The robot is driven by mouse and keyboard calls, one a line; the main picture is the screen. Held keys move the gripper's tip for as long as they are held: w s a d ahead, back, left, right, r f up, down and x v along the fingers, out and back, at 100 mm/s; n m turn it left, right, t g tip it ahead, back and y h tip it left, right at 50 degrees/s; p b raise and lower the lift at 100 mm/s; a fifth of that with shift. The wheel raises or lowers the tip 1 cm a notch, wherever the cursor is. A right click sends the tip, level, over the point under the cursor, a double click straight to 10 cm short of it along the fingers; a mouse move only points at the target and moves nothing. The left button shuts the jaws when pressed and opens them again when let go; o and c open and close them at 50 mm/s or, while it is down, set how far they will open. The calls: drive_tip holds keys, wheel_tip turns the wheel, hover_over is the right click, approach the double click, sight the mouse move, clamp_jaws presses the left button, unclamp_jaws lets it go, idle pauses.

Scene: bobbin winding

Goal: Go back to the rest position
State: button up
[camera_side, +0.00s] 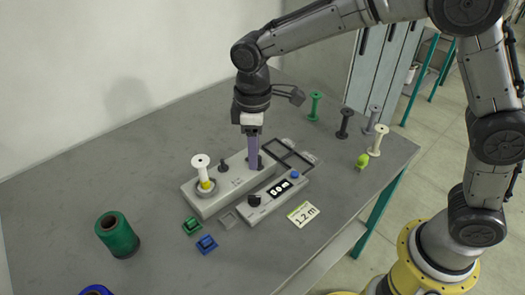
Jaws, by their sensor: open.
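My gripper (254,166) points down over the right end of the light grey winder block (222,193). Its purple-blue fingers are seen edge-on, low at the block. The jaws are open, and I cannot tell whether the fingertips touch the block. A white bobbin (201,160) with yellow on its lower part stands upright at the block's left end. A short black post (223,165) stands between the bobbin and my gripper. The control box (268,203) in front has a black knob (254,200), a display (280,188) and a blue button (295,174).
Green (315,106), dark (344,123), grey (373,119) and cream (377,140) spools stand at the right, near a yellow-green piece (362,161). A black frame (286,155) lies behind the control box. A green thread spool (117,235) stands left. A "1.2 m" card (303,214) lies in front.

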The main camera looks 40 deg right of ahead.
drive_tip(key=s+d+r+m+t, duration=0.4)
drive_tip(key=s+d+r, duration=0.5)
drive_tip(key=d+r, duration=0.45)
drive_tip(key=s+d+f+m, duration=0.2)
drive_tip(key=s, duration=0.5)
drive_tip(key=s+d+f+m+t, duration=0.1)
drive_tip(key=s+d+f+m, duration=0.1)
drive_tip(key=s, duration=0.5)
drive_tip(key=shift+f+m+t, duration=0.3)
drive_tip(key=shift+m, duration=0.2)
